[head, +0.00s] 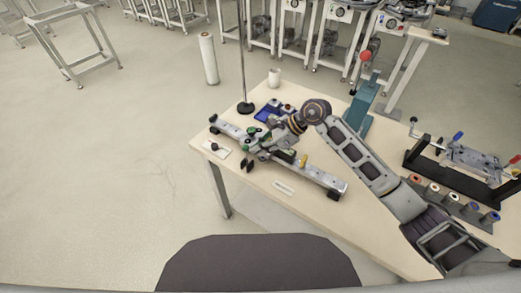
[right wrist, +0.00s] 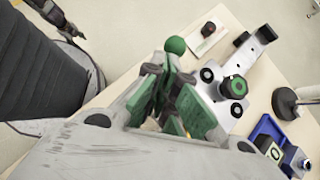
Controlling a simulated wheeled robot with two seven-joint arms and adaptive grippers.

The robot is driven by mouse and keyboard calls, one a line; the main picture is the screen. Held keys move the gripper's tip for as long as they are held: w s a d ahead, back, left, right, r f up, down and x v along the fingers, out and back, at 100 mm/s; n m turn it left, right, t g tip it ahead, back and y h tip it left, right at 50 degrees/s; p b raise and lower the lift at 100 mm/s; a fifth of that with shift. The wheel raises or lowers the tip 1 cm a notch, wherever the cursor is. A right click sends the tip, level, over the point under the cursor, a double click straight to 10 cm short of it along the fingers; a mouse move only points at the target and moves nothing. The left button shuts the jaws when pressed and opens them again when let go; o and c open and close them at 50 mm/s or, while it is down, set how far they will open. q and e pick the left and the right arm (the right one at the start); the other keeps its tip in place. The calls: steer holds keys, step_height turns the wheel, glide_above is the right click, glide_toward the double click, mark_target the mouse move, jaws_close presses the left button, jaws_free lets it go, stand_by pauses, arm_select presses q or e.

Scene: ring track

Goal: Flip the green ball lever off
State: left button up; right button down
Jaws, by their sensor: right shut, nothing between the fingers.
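The green ball (right wrist: 175,45) of the lever shows in the right wrist view, close by the fingertips of my right gripper (right wrist: 165,72). Touching or apart is not clear. The gripper is shut with nothing between its fingers. In the head view the right gripper (head: 256,152) is low over the ring track rail (head: 318,176), and the arm hides part of the rail.
A white plate with a black knob (head: 215,148) lies left of the rail. A blue tray (head: 268,112) with small parts and a black-based pole (head: 245,107) stand behind it. A teal press (head: 362,105) and a black fixture (head: 425,165) stand on the right.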

arm_select(q)
steer(key=w, duration=0.1)
steer(key=w+a+f+b, duration=0.1)
steer(key=w, duration=0.1)
steer(key=w+b, duration=0.1)
steer(key=w, duration=0.1)
steer(key=shift+w+a+f, duration=0.15)
steer(key=shift+f, duration=0.1)
arm_select(e)
steer(key=shift+s+a+n+t+h, duration=0.25)
steer(key=shift+s+a+t+h, duration=0.2)
steer(key=shift+s, duration=0.2)
steer(key=shift+s+a+n+t+h, duration=0.25)
steer(key=shift+s+a+t+h, duration=0.1)
steer(key=shift+s+a+t, duration=0.2)
arm_select(q)
steer(key=shift+f+t+b, duration=0.15)
steer(key=shift+t+b, duration=0.15)
steer(key=shift+b, duration=0.1)
arm_select(e)
steer(key=shift+w+f, duration=0.1)
arm_select(q)
steer(key=shift+f, duration=0.1)
arm_select(e)
steer(key=shift+d, duration=0.15)
